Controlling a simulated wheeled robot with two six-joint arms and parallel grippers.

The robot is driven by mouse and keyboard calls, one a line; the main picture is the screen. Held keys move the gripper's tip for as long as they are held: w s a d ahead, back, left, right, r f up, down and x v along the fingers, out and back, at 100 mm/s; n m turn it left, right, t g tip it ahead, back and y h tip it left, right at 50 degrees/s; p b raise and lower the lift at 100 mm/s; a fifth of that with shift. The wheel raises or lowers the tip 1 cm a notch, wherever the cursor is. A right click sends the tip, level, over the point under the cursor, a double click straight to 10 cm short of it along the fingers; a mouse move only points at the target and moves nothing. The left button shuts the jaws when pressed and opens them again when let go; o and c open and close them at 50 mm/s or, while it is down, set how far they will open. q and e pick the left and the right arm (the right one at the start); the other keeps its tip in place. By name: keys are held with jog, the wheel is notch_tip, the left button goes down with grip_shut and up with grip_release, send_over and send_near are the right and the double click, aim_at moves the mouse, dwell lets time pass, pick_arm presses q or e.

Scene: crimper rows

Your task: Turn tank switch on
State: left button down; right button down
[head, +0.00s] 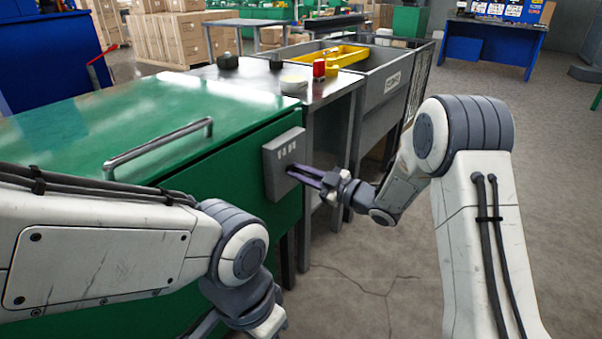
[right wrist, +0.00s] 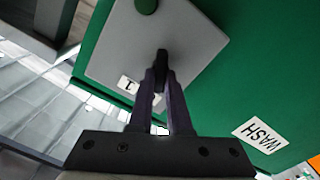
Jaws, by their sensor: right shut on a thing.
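The green tank (head: 130,130) fills the left and middle of the head view. A grey switch box (head: 283,162) is fixed to its side. In the right wrist view the box's grey plate (right wrist: 125,45) carries a dark switch lever (right wrist: 161,57), a small white label and a green round part at the top edge. My right gripper (head: 296,173) reaches the box from the right. Its fingers are shut on the switch lever. The fingers cover part of the lever, and its setting is unclear. My left gripper (head: 268,322) hangs low at the bottom edge, its fingers out of clear sight.
A bar handle (head: 160,148) stands on the tank's lid. A steel table (head: 315,85) with a red item (head: 319,68) and a grey sink with a yellow tray (head: 340,55) stand behind.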

jog(key=shift+r+m+p, duration=0.1)
jog(key=shift+m+p, duration=0.5)
jog(key=shift+p, duration=0.25)
jog(key=m+p, duration=0.9)
jog(key=shift+w+d+m+p, duration=0.15)
jog(key=shift+d+m+p, duration=0.05)
jog(key=shift+m+p, duration=0.1)
jog(key=shift+f+m+p, duration=0.2)
jog(key=shift+m+p, duration=0.2)
jog(key=shift+m, duration=0.2)
jog(key=shift+f, duration=0.1)
jog(key=c, duration=0.9)
grip_release()
jog(key=shift+o, duration=0.2)
